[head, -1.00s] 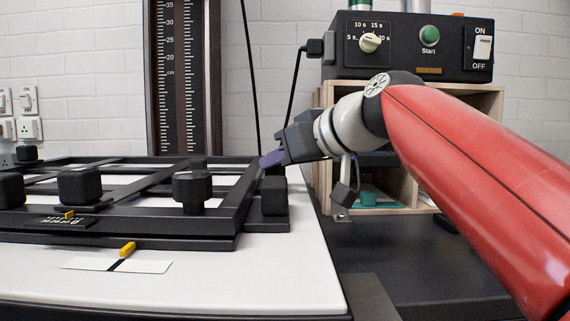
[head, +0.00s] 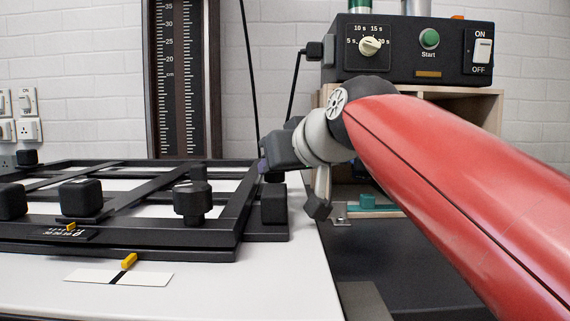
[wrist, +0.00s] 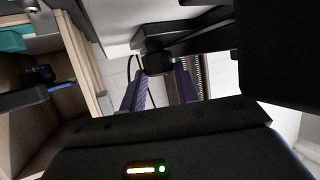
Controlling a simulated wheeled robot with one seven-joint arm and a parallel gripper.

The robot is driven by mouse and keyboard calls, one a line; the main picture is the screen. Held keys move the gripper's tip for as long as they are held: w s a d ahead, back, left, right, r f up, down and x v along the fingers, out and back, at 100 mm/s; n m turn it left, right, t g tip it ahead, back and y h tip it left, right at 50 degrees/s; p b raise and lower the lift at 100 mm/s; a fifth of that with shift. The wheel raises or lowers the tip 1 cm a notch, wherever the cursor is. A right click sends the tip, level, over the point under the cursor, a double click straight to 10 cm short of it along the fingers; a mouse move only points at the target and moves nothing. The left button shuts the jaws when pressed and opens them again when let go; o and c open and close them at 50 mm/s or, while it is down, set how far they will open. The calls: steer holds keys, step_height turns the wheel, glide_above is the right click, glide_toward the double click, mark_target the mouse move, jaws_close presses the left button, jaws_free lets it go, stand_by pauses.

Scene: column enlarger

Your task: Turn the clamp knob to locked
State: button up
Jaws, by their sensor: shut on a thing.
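My gripper (head: 264,165) is at the right-hand edge of the black frame (head: 170,229), low over the white board. In the wrist view its two purple fingers (wrist: 161,80) are shut on a small dark knob (wrist: 158,60), which sits between their tips. In the head view the gripper and frame largely hide this knob, and no lock marking on it is readable. Another black knob (head: 192,203) stands on the front rail, to the left of the gripper and apart from it.
Black blocks (head: 80,197) stand along the frame. A yellow pointer (head: 129,261) lies over a white strip at the front. A timer box (head: 410,48) sits on a wooden shelf (head: 490,112) behind my arm. A ruled column (head: 182,80) stands at the back.

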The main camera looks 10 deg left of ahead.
steer(key=o, duration=1)
steer(key=v, duration=0.7)
steer(key=shift+s+d+r+b, duration=0.2)
steer(key=shift+s+b, duration=0.1)
steer(key=shift+b, duration=0.05)
